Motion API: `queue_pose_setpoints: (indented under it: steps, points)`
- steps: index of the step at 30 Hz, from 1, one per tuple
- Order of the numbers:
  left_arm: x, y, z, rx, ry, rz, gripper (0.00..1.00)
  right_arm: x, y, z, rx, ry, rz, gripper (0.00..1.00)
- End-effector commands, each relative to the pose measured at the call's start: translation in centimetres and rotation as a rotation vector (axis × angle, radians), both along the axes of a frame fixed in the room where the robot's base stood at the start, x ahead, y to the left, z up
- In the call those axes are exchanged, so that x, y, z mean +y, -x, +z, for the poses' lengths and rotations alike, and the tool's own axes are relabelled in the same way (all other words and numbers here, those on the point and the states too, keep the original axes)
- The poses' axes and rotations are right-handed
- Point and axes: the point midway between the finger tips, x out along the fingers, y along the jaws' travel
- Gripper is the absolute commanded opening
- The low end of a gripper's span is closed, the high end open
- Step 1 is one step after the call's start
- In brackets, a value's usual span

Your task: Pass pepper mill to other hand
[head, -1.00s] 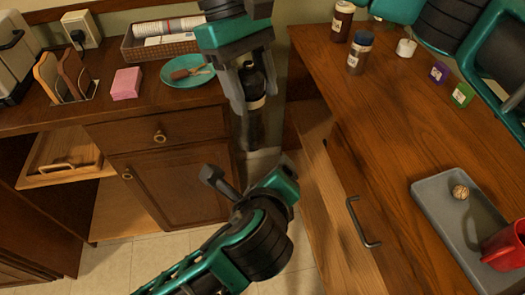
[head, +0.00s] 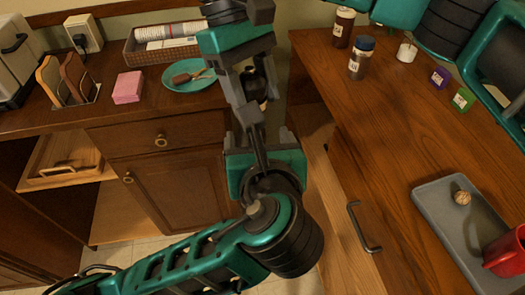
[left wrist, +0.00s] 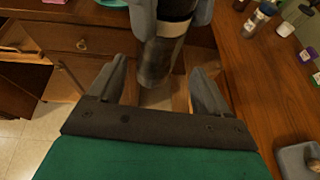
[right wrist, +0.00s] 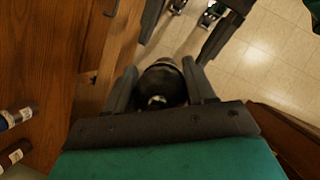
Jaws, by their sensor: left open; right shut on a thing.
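The pepper mill (head: 257,84) is dark with a pale band and hangs in my right gripper (head: 250,98). The right fingers close around its upper part, and its top shows between them in the right wrist view (right wrist: 163,86). My left gripper (head: 254,118) is just below, pointing up at it, with fingers apart. In the left wrist view the mill's lower body (left wrist: 158,62) reaches between my open left fingers (left wrist: 157,68), with a gap visible on both sides. In the head view the left gripper and right fingers hide most of the mill.
Both grippers are over the gap between two counters. The right counter holds jars (head: 361,57), a grey tray (head: 437,222) and a red mug (head: 506,254). The left counter holds a teal plate (head: 176,84), a pink block (head: 128,87) and a basket (head: 138,55). A drawer handle (head: 363,228) sticks out at right.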

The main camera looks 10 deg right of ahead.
Motion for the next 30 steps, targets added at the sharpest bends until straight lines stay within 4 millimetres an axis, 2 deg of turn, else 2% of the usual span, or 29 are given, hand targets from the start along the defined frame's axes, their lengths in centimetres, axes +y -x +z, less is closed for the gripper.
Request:
queue_pose_setpoints:
  steps: [3, 10, 15, 23, 30]
  points:
    - [0.1, -2.2, -0.9, 0.000, -0.003, 0.002, 0.79, 0.0, 0.0, 0.1, -0.001, -0.001, 0.000, 0.00]
    - [0.1, -4.9, -2.0, 0.000, -0.002, 0.001, 0.79, 0.0, 0.0, 0.1, -0.001, -0.001, 0.000, 0.00]
    - [0.1, -5.7, -2.4, 0.001, 0.001, 0.000, 0.79, 0.0, 0.0, 0.1, -0.001, -0.001, 0.000, 0.00]
    - [0.1, -5.8, -2.4, 0.001, 0.001, -0.001, 0.79, 0.0, 0.0, 0.1, -0.001, -0.001, 0.000, 0.00]
    - [0.1, -5.7, -2.4, 0.001, 0.002, -0.001, 0.56, 0.0, 0.0, 0.1, -0.001, -0.001, 0.001, 0.00]
